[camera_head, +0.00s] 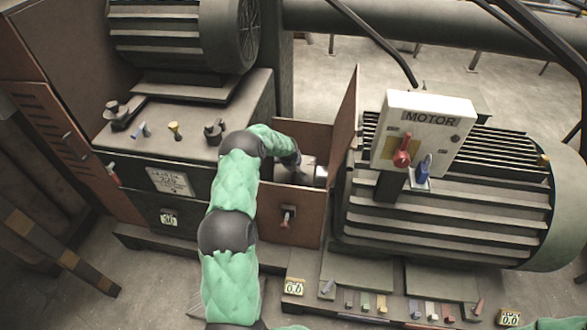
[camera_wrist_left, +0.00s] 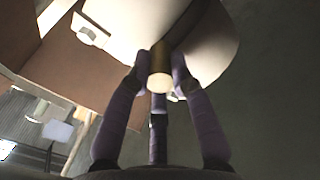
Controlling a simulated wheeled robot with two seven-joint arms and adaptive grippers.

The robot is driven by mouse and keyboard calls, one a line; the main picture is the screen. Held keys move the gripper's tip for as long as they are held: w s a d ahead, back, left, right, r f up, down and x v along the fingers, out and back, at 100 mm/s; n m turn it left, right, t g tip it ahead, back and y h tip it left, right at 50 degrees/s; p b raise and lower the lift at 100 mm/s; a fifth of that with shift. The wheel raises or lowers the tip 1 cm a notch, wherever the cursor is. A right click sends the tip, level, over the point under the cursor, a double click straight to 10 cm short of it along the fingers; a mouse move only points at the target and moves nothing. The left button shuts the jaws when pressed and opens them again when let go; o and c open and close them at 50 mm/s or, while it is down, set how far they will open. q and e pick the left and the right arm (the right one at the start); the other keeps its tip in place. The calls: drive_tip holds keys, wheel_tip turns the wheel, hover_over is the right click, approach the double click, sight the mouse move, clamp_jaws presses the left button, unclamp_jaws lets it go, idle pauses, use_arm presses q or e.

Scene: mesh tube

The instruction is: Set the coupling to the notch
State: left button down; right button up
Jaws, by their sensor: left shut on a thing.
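The coupling seems to be the pale rounded body (camera_wrist_left: 215,45) at the top of the left wrist view. A short brass-coloured peg (camera_wrist_left: 160,68) stands out in front of it; whether the two are joined I cannot tell. My left gripper (camera_wrist_left: 160,75) has its dark purple fingers closed around the peg. In the head view my left gripper (camera_head: 297,168) reaches into the open brown box between the two machines, beside a pale round part (camera_head: 320,174). The fingertips and peg are too small to make out there. I cannot make out a notch. My right gripper is out of view.
A grey cabinet (camera_head: 190,140) stands left. Several small coloured levers line the front.

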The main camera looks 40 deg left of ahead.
use_arm(q)
drive_tip(key=shift+s+d+f, duration=0.1)
drive_tip(key=shift+s+f, duration=0.1)
drive_tip(key=c, duration=1.1)
unclamp_jaws()
drive_tip(key=shift+r, duration=0.1)
drive_tip(key=shift+w, duration=0.1)
drive_tip(key=shift+r, duration=0.1)
drive_tip(key=v, duration=1.1)
drive_tip(key=shift+s+r, duration=0.3)
drive_tip(key=shift+s, duration=0.05)
drive_tip(key=shift+d, duration=0.1)
